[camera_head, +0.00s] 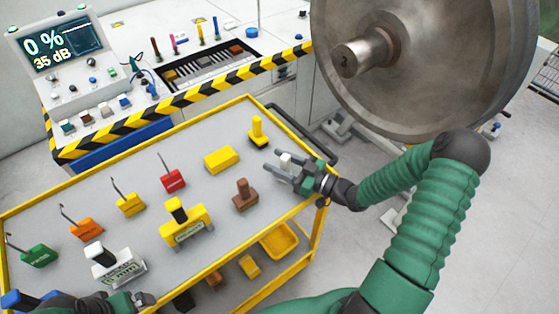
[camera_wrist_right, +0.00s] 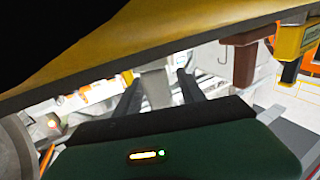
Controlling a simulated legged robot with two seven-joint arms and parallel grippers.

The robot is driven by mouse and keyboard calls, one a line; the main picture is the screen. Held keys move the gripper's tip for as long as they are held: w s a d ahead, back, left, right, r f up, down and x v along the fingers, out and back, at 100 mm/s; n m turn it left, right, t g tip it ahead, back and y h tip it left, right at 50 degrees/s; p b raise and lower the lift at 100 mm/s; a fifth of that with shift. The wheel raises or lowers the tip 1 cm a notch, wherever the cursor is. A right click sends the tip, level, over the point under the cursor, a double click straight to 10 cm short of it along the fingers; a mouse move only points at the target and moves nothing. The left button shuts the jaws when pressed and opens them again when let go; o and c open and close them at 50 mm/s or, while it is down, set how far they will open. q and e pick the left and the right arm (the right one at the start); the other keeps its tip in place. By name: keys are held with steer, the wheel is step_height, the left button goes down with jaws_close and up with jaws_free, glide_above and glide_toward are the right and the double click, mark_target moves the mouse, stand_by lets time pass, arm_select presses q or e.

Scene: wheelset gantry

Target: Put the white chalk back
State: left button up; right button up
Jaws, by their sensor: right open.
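The white chalk (camera_head: 285,159) shows as a small pale block near the right edge of the yellow-rimmed cart top (camera_head: 215,205). My right gripper (camera_head: 280,166) is open, with its fingers on either side of the block. In the right wrist view the block (camera_wrist_right: 155,82) stands between the two dark fingers (camera_wrist_right: 160,92), and a gap shows on both sides. The lower part of the block is partly hidden by the gripper in the head view. My left gripper (camera_head: 142,299) shows only in part at the bottom left, and its jaws are unclear.
A brown stamp (camera_head: 245,196), a yellow block (camera_head: 221,160) and a yellow upright piece (camera_head: 258,133) stand close to my right gripper. Several coloured tagged hooks and label stamps fill the cart's left. A large metal wheel (camera_head: 410,60) hangs over the right side.

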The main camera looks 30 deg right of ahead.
arm_select(q)
steer(key=shift+a, duration=0.15)
arm_select(e)
steer(key=shift+a+r, duration=0.1)
steer(key=shift+a, duration=0.05)
arm_select(q)
steer(key=shift+a, duration=0.1)
arm_select(e)
steer(key=shift+s, duration=0.2)
arm_select(q)
steer(key=shift+d, duration=0.3)
arm_select(e)
steer(key=v, duration=1.1)
steer(key=shift+w+d, duration=0.1)
steer(key=shift+d, duration=0.25)
steer(key=shift+s, duration=0.3)
arm_select(q)
steer(key=shift+a, duration=0.15)
arm_select(e)
steer(key=shift+d, duration=0.1)
arm_select(q)
steer(key=shift+s+f, duration=0.1)
steer(key=shift+f, duration=0.05)
arm_select(e)
steer(key=shift+s, duration=0.15)
